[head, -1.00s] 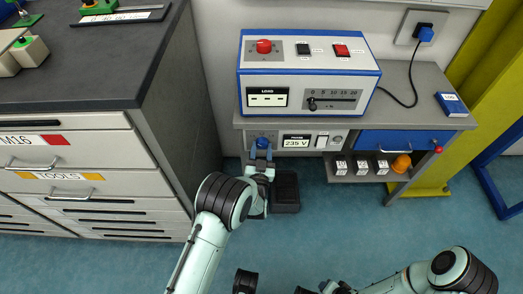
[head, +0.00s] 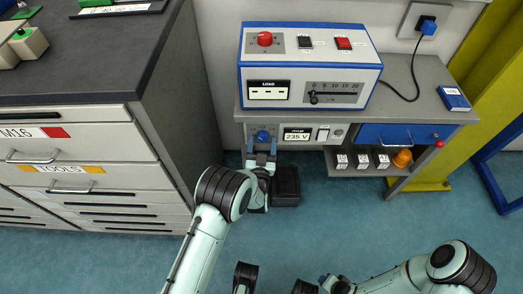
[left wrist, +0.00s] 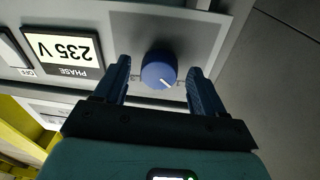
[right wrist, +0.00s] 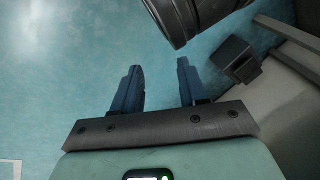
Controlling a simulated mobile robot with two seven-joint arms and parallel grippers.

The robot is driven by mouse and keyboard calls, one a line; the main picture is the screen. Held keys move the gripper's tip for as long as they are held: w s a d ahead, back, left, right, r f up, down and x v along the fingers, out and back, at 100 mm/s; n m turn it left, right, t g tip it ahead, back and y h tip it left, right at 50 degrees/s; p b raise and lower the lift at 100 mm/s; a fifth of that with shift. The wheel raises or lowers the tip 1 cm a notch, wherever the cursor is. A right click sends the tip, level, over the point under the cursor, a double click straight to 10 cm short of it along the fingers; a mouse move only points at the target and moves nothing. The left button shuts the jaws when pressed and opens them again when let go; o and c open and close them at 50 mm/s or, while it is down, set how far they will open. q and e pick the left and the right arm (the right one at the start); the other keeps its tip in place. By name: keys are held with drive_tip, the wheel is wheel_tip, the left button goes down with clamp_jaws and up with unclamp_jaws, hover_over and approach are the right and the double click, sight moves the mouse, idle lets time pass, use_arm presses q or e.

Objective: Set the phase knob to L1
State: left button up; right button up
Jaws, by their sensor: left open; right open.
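The blue phase knob (head: 263,136) is on the grey front panel under the bench top, left of the PHASE display (head: 297,135), which reads 235 V. In the left wrist view, which is upside down, the knob (left wrist: 158,69) has a white pointer line towards the picture's lower right. The marks around it are too small to read. My left gripper (head: 262,148) is open in front of the knob. In its wrist view, its fingers (left wrist: 160,78) stand on either side of the knob with gaps. My right gripper (right wrist: 160,75) is open and empty over the floor.
A white-and-blue box (head: 308,65) with a red knob, switches and LOAD display stands on the bench top. A white rocker switch (head: 323,134) is right of the PHASE display. A drawer cabinet (head: 80,160) stands close on the left.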

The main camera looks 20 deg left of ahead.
use_arm(q)
drive_tip(key=shift+s+d, duration=0.1)
drive_tip(key=shift+s, duration=0.35)
drive_tip(key=p+v, duration=0.1)
drive_tip(key=v, duration=0.2)
drive_tip(key=shift+s, duration=0.15)
drive_tip(key=p, duration=0.1)
approach(263, 140)
drive_tip(key=v, duration=0.5)
drive_tip(key=shift+f, duration=0.1)
use_arm(e)
drive_tip(key=r, duration=0.1)
drive_tip(key=a+r, duration=0.1)
drive_tip(key=s+r, duration=0.1)
drive_tip(key=shift+a, duration=0.25)
